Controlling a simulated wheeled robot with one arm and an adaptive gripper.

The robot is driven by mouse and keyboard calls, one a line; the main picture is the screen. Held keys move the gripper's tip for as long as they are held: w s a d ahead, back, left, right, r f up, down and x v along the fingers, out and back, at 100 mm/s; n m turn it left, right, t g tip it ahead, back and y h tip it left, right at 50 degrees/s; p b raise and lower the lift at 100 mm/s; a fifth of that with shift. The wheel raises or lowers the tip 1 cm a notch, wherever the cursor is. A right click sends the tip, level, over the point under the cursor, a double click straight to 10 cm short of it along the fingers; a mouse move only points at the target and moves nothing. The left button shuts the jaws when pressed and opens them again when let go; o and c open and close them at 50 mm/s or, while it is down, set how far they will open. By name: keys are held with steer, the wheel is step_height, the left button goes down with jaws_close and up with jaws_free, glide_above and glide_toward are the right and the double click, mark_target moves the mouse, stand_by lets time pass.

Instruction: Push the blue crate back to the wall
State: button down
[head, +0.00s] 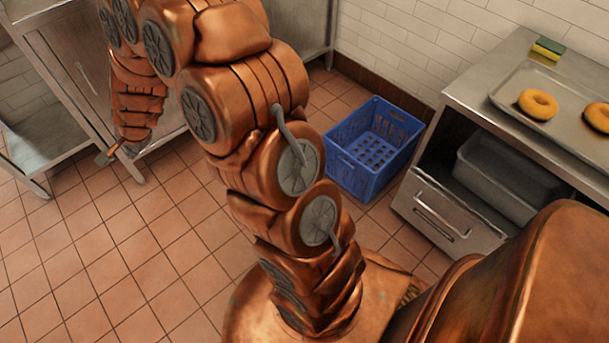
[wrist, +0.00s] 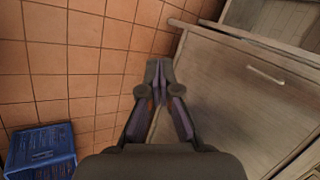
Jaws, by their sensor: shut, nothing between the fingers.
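The blue crate (head: 357,168) stands upright on the tiled floor in the head view, near the tiled back wall and left of the steel counter. It looks empty, with a slotted bottom. A strip of floor shows between it and the wall. In the wrist view the crate (wrist: 41,150) shows in the lower left corner. My gripper (head: 105,157) is at the left of the head view, well away from the crate, in front of a steel cabinet. In the wrist view my gripper (wrist: 159,75) has its fingers together with nothing between them.
The steel counter (head: 470,95) at right holds a tray (head: 565,130) with two bagels and a sponge (head: 546,50). A grey bin (head: 505,180) sits on its shelf. A steel cabinet (head: 75,75) stands at left. The tiled floor (head: 120,255) in front is clear.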

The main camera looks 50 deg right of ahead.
steer(key=w+d+f+m+h+b, duration=0.2)
steer(key=w+d+f+m+b, duration=0.15)
steer(key=d+f, duration=0.5)
steer(key=w+d+f+m+h+b, duration=0.25)
steer(key=d+f+m, duration=0.2)
steer(key=f, duration=0.65)
steer(key=m+g+h+b, duration=1)
steer(key=m+h+b, duration=0.5)
steer(key=b, duration=0.4)
glide_toward(343, 167)
steer(key=b+x, duration=0.1)
steer(key=x, duration=0.1)
steer(key=b+x, duration=0.3)
steer(key=x, duration=0.1)
steer(key=shift+w+d+f+b, duration=0.1)
steer(key=shift+d+f+b, duration=0.2)
steer(key=shift+f+b, duration=0.1)
steer(key=shift+d+r, duration=0.15)
steer(key=shift+d, duration=0.2)
